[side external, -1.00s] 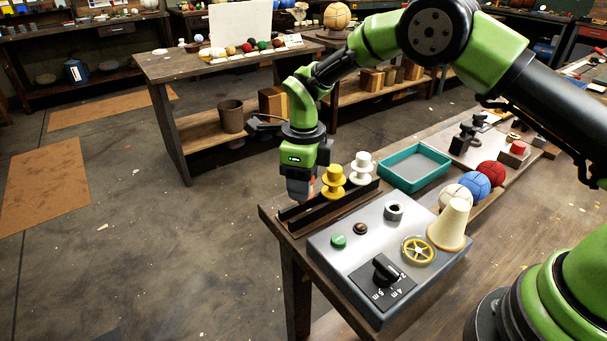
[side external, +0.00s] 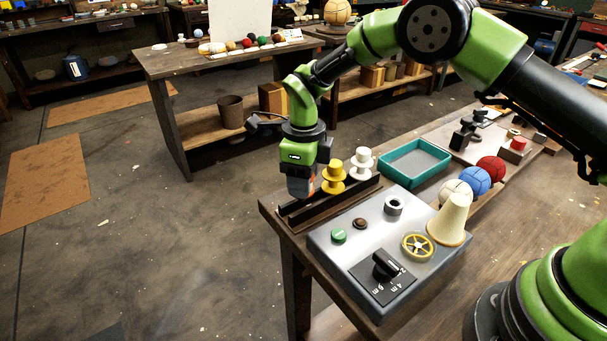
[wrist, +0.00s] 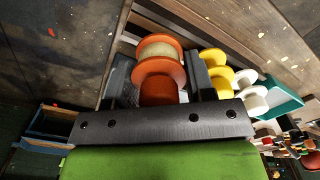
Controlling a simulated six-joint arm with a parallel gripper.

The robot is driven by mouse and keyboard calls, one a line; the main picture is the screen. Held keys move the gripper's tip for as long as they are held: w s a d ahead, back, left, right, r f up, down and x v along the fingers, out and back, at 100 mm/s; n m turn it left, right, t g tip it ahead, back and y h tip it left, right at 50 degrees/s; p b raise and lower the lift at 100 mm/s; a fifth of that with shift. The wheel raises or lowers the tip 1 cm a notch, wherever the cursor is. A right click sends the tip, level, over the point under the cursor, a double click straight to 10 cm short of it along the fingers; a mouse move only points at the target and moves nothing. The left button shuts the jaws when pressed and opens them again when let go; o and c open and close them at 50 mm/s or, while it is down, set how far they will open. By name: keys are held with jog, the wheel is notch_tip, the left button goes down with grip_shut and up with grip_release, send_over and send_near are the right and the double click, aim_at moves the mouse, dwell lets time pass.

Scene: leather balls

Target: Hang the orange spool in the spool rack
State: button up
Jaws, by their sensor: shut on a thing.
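The orange spool (wrist: 158,72) shows in the wrist view, upright between the two fingers of my gripper (wrist: 160,80). My gripper is shut on it. In the side view my gripper (side external: 301,190) points down over the left end of the dark spool rack (side external: 335,202), and the orange spool is mostly hidden there. A yellow spool (side external: 334,178) and a white spool (side external: 360,165) stand in the rack to the right of my gripper. The yellow spool (wrist: 215,72) and white spool (wrist: 250,92) also show in the wrist view. I cannot tell whether the orange spool touches the rails.
A grey control box (side external: 350,225) with a knob, buttons and a yellow wheel stands in front of the rack. A teal tray (side external: 415,165) lies behind it. A cream cone (side external: 449,222) and several leather balls (side external: 474,181) are to the right. The table's left edge is close to the rack.

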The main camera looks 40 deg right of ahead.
jog(key=shift+f, duration=1)
jog(key=shift+f, duration=0.3)
jog(key=shift+f, duration=0.1)
jog(key=o, duration=1)
notch_tip(320, 180, up, 10)
